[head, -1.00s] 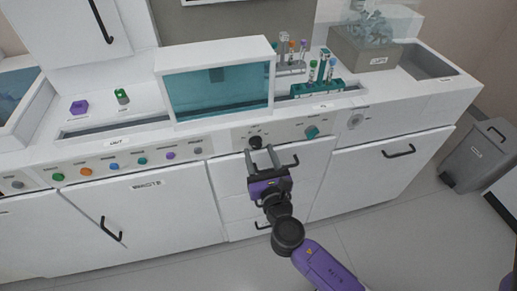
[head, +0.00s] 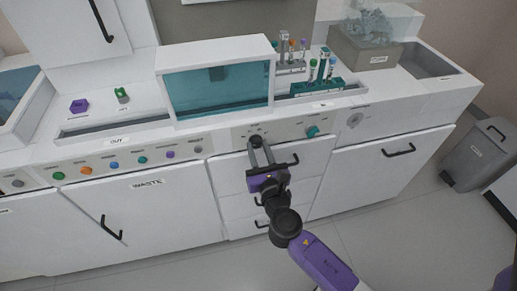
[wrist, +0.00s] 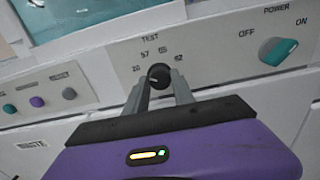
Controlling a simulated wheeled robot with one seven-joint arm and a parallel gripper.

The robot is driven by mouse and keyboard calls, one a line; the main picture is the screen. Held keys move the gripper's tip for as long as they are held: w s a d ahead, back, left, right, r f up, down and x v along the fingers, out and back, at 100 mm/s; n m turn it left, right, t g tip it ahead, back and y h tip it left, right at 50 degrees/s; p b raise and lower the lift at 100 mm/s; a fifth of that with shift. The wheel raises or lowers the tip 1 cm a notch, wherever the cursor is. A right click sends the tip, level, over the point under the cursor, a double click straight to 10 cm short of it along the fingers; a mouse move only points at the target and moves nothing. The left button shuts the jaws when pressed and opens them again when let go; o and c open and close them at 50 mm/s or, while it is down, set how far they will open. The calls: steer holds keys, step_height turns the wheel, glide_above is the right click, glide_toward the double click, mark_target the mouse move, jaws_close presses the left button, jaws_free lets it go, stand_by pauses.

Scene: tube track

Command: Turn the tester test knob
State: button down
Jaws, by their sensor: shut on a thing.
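The black test knob (wrist: 159,75) sits on the tester's white front panel under the label TEST. Several numbers, with 57 among them, are printed around it. In the wrist view, my gripper (wrist: 159,80) has its two grey fingers on either side of the knob, shut on it. A small pale mark shows on the knob, but I cannot tell for sure which number it points to. In the head view, my gripper (head: 256,144) reaches up to the panel below the tester's teal window (head: 215,88), and its fingers mostly hide the knob.
The teal power knob (wrist: 278,51) is to the right, between OFF and ON. Several coloured buttons (head: 113,165) line the panel to the left. A drawer handle (head: 284,163) is close beside my gripper. A teal tube rack (head: 318,86) stands on the counter.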

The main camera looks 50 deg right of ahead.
steer(key=shift+f+m, duration=0.1)
steer(key=shift+m, duration=0.2)
steer(key=m+b, duration=0.2)
steer(key=m, duration=0.1)
steer(key=m+b, duration=0.2)
steer(key=m, duration=0.2)
steer(key=shift+m, duration=0.3)
steer(key=m+b, duration=0.2)
steer(key=m, duration=0.1)
steer(key=shift+m, duration=0.3)
steer(key=shift+m+b, duration=1.1)
steer(key=shift+m, duration=0.8)
steer(key=c, duration=1.1)
jaws_free()
steer(key=shift+o, duration=0.2)
